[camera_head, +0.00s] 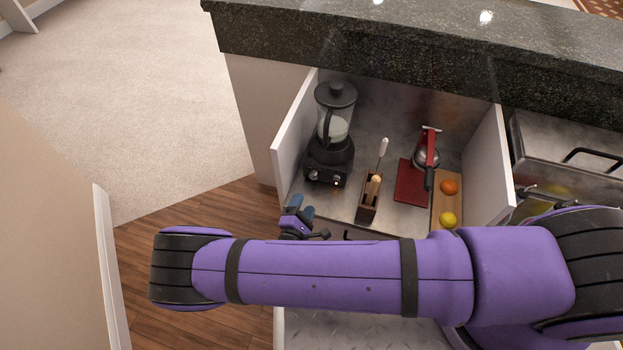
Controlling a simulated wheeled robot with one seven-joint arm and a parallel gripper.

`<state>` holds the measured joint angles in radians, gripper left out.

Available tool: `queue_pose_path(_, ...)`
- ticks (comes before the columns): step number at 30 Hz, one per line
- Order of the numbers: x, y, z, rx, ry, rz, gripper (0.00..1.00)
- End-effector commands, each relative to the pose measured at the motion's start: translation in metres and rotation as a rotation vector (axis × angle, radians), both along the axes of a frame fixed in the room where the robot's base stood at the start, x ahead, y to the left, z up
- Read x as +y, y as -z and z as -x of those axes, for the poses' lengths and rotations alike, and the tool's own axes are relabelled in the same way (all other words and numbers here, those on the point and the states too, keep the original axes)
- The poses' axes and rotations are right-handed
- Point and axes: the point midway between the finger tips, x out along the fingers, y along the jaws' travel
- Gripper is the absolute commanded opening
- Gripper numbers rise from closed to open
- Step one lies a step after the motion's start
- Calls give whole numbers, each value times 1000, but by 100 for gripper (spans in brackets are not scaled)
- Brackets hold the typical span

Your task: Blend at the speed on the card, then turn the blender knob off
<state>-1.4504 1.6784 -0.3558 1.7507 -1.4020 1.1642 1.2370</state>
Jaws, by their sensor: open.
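A black blender (330,160) with a clear jar and black lid stands upright in the back left of the open bar compartment. The jar holds something whitish. Its base has small knobs (322,178) on the front, too small to read their setting, with a small orange light beside them. I cannot make out a speed card.
A wooden holder with utensils (369,203) stands right of the blender. White side walls (292,140) bound the compartment.

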Motion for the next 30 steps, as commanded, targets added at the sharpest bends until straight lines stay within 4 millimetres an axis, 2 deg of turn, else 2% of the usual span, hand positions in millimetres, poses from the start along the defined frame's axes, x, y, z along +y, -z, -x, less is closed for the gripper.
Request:
queue_pose_path(5,-7,0,-19,-1,3,1,61)
queue_pose_path(12,-22,0,-60,-1,4,0,61)
queue_pose_path(18,-31,0,-86,-1,2,-1,61)
queue_pose_path(24,-36,0,-98,1,3,0,61)
queue_pose_path(30,-36,0,-100,1,3,0,61)
